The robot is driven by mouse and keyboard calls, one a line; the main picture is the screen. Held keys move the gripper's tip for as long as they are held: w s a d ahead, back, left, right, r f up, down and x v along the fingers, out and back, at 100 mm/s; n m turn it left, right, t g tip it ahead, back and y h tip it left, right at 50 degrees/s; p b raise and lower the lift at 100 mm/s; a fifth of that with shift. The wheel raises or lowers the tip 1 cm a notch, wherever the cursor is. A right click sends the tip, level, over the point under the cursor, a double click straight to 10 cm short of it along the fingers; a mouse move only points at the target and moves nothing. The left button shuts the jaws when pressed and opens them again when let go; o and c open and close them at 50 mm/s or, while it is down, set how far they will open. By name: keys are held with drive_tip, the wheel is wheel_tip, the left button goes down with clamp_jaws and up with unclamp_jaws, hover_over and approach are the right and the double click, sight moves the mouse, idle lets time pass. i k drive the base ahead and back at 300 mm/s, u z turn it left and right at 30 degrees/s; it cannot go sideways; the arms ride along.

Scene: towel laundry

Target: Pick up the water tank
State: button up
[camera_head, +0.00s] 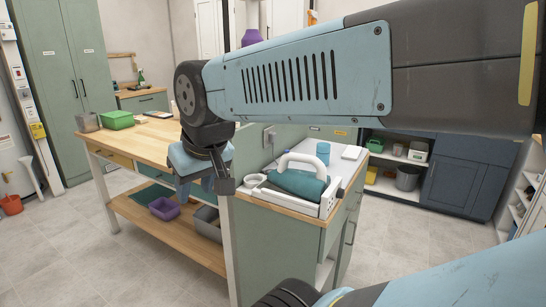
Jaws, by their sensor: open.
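A white appliance (328,205) with an arched handle stands on the near wooden-topped cabinet. A rounded teal body (298,184) sits in it under the handle; it looks like the water tank, though I cannot be sure. My gripper (208,186) hangs from the arm to the left of the appliance, above the cabinet's left end. It points down, with its jaws open and nothing seen between them. It appears apart from the teal body. The lower part of the teal body is hidden by the appliance's white front wall.
A small white cup (254,181) stands between my gripper and the appliance. A teal cup (322,152) stands behind. A wooden workbench (150,138) at left holds a green bin (117,120). A purple bin (164,208) sits on its lower shelf.

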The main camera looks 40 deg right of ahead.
sight(323, 149)
drive_tip(key=z, duration=0.75)
drive_tip(key=i, duration=0.1)
drive_tip(key=u, duration=2.4)
drive_tip(key=k, duration=1.9)
drive_tip(key=z, duration=1.95)
drive_tip(key=i, duration=0.85)
